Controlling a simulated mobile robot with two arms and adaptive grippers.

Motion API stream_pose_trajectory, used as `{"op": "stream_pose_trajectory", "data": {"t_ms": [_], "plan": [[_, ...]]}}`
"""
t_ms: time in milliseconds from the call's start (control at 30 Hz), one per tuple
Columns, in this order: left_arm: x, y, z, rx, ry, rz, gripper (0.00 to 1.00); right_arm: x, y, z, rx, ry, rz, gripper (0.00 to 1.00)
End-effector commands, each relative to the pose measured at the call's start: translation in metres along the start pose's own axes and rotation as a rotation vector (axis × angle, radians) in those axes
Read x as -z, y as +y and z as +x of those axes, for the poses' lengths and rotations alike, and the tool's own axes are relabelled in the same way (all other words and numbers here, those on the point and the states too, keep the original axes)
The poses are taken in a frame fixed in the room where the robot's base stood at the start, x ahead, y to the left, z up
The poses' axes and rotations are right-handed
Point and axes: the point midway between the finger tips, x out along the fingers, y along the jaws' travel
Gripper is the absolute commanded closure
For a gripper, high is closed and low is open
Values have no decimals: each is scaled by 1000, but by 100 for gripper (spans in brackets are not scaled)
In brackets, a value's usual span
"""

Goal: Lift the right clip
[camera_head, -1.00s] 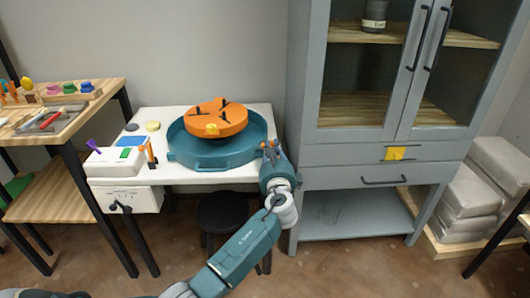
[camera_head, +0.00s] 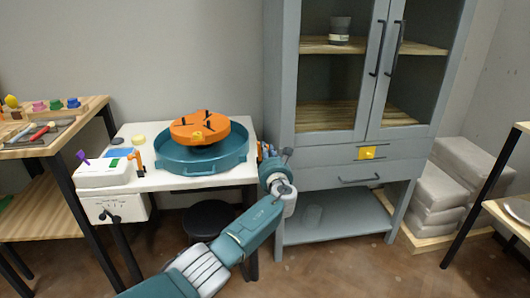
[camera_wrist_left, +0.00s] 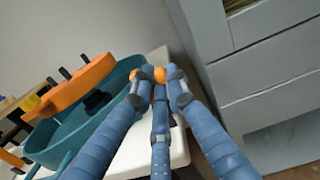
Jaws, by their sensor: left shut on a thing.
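My left gripper (camera_head: 267,152) is at the table's right edge, just right of the pan. In the left wrist view its blue fingers close on a small orange piece (camera_wrist_left: 160,75), which looks like the right clip; the fingers hide most of it. The left clip (camera_head: 137,160) is an orange upright piece at the pan's left side. My right gripper is not in view.
A grey cabinet (camera_head: 282,120) stands close to the right of my left gripper. A white control box (camera_head: 105,175) is at the table's left. A wooden workbench (camera_head: 80,112) stands at far left, and a black stool (camera_head: 210,215) is below the table.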

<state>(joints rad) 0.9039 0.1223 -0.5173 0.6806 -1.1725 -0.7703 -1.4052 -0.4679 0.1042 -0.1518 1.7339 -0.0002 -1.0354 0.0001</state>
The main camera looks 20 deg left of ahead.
Motion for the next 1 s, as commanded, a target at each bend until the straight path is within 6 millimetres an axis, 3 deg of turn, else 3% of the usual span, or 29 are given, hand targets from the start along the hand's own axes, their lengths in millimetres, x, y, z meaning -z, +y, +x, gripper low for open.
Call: {"op": "stream_pose_trajectory", "data": {"t_ms": [533,567,600,1000], "plan": [[1,-4,0,6,1,26,100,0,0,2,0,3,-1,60],[1,-4,0,6,1,26,84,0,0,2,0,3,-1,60],[1,-4,0,6,1,26,79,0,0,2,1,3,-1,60],[2,-3,-3,3,1,25,79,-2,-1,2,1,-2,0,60]]}}
